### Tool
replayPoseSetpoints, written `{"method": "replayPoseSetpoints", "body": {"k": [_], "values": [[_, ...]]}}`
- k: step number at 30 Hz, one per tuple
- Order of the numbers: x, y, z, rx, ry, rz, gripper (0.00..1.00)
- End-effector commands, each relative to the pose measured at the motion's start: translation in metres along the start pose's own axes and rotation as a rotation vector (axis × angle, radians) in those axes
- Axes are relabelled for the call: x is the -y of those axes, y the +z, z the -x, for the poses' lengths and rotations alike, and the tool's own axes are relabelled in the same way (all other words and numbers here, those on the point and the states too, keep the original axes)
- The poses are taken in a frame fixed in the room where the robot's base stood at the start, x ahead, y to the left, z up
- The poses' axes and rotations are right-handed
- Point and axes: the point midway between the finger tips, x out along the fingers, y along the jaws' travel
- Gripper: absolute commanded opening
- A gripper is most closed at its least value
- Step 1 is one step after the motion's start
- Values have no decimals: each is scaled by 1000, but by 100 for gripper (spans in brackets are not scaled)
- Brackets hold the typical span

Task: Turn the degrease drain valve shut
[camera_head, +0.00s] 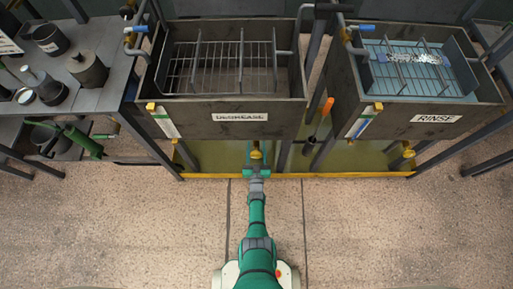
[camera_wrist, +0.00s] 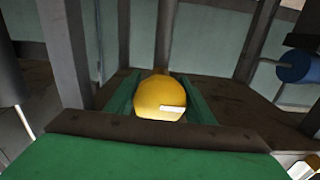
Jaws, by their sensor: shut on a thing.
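The degrease tank (camera_head: 215,112) carries a "DEGREASE" label (camera_head: 240,117) on its front. Below the label, the yellow drain valve (camera_head: 256,153) sits at the tank's lower front. My gripper (camera_head: 257,170) reaches straight out to it. In the wrist view, the yellow rounded valve part (camera_wrist: 160,98) lies between the two green fingers of my gripper (camera_wrist: 162,100), which are shut on it. A small pale mark shows on its lower right. I cannot tell from these views how far the valve is turned.
The rinse tank (camera_head: 420,120) stands to the right. An orange-handled tool (camera_head: 327,107) hangs between the tanks. A yellow-edged tray (camera_head: 340,174) lies under both. A grey bench (camera_head: 100,95) with containers is at left. The floor in front is clear.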

Motion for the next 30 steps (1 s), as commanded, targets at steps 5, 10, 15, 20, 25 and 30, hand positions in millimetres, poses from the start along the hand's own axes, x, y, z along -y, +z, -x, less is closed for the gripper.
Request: {"method": "replayPoseSetpoints", "body": {"k": [5, 10, 15, 20, 25, 30], "values": [[0, 1, 1, 3, 1, -165, 26], [0, 1, 1, 3, 1, -327, 26], [0, 1, 1, 3, 1, -488, 26], [0, 1, 1, 3, 2, -640, 26], [0, 1, 1, 3, 2, -802, 26], [0, 1, 1, 3, 3, -963, 26]]}}
